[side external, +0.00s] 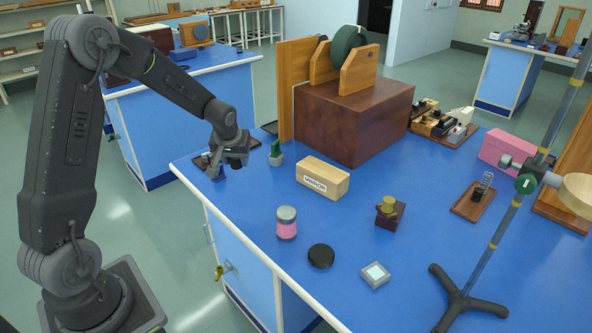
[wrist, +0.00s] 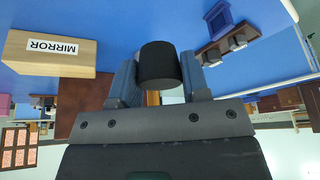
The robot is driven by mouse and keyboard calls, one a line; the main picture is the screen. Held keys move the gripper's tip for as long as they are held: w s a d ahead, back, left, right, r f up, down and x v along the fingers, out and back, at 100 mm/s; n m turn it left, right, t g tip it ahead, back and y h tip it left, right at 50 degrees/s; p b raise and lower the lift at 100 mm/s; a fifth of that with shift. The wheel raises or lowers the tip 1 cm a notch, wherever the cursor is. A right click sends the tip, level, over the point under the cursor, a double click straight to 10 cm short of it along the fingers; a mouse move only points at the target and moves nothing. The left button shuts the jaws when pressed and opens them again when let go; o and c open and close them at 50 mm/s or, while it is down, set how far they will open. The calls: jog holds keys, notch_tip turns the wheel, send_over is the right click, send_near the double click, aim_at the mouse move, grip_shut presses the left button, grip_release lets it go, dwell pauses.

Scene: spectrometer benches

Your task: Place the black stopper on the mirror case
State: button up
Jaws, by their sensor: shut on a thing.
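The mirror case (side external: 322,178) is a light wooden block with a white label, lying on the blue bench to the right of my gripper (side external: 235,161). It also shows at the left of the wrist view (wrist: 50,56), where the label reads MIRROR. The black stopper (wrist: 158,66) is a dark cylinder between the two fingers in the wrist view. My gripper is shut on it, apart from the case, near the bench's left end.
A small potted cactus (side external: 276,153) stands between my gripper and the case. A pink-banded jar (side external: 286,223), a black disc (side external: 321,256) and a brass-knobbed block (side external: 390,212) stand nearer the front. A large brown box (side external: 352,122) rises behind the case.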

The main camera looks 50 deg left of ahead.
jog(key=w+d+r+m+h, duration=0.15)
jog(key=w+r+m, duration=0.35)
jog(key=w, duration=0.7)
jog(key=n, duration=0.1)
send_over(317, 170)
jog(key=s, duration=0.1)
jog(key=shift+t, duration=0.4)
jog(key=f, duration=0.6)
jog(key=shift+s, duration=0.2)
jog(key=shift+w+d+f, duration=0.15)
jog(key=shift+d+f, duration=0.1)
jog(key=shift+d, duration=0.05)
jog(key=shift+f, duration=1.85)
jog(key=shift+f, duration=0.2)
jog(key=o, duration=0.9)
jog(key=v, duration=1.2)
jog(key=shift+r, duration=0.25)
